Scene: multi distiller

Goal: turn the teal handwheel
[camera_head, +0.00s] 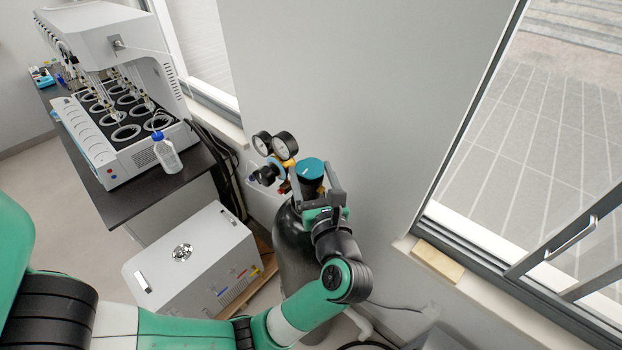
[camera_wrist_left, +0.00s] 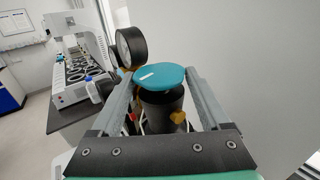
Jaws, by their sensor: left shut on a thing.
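The teal handwheel (camera_head: 310,168) sits on top of a dark gas cylinder (camera_head: 292,245), beside two round gauges. In the left wrist view the handwheel (camera_wrist_left: 160,78) is a flat teal disc with a small white mark, above a black neck. My left gripper (camera_head: 312,180) reaches it from the front right. Its two grey fingers lie on either side of the wheel, shut on it. The fingertips (camera_wrist_left: 157,78) are partly hidden by the disc's rim. My right gripper is in neither view.
Two pressure gauges (camera_head: 275,145) and a brass regulator stand just left of the wheel. A distiller (camera_head: 115,100) and a blue-capped bottle (camera_head: 167,155) are on the dark bench. A white box unit (camera_head: 190,260) stands below. The wall is close behind the cylinder.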

